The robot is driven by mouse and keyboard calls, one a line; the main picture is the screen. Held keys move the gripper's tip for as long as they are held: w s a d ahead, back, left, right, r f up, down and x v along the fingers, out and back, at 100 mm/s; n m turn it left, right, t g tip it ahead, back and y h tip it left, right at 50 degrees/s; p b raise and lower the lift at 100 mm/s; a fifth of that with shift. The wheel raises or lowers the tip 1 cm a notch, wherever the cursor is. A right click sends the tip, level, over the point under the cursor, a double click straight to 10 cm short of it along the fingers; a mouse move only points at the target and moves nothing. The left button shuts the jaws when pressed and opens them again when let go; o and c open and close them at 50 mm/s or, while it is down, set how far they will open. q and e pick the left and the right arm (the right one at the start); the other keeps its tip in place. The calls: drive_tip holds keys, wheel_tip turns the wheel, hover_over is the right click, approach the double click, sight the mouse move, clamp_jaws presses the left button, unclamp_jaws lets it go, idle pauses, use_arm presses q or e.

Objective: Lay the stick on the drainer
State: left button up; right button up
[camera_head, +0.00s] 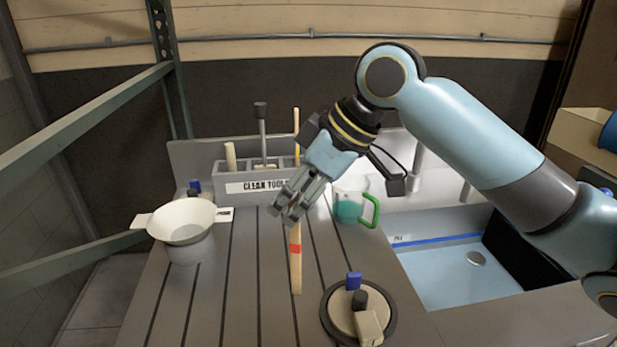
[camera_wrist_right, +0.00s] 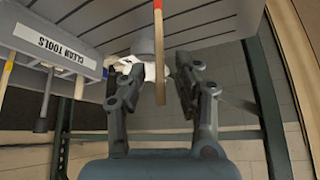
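The stick (camera_head: 296,268) is thin pale wood with a red band. Its near end is at the grooved grey drainer (camera_head: 240,290); whether it rests flat or tilted is unclear. In the right wrist view the stick (camera_wrist_right: 160,75) runs between my right gripper's fingers (camera_wrist_right: 160,80), which stand apart with gaps on both sides. The drainer slats (camera_wrist_right: 215,25) show at the top there. My left gripper is in neither view.
A grey CLEAN TOOLS rack (camera_head: 225,187) holding tools stands behind. A pale bowl (camera_head: 182,220) is at left, a green-handled jug (camera_head: 348,208) right of my gripper. A round lidded fitting (camera_head: 335,310) is at front, a sink (camera_head: 450,275) at right.

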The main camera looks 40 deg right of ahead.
drive_tip(key=p+v, duration=0.2)
drive_tip(key=v, duration=0.9)
drive_tip(key=shift+d+r+p, duration=0.2)
drive_tip(key=shift+r+p, duration=0.1)
drive_tip(key=shift+s, duration=0.15)
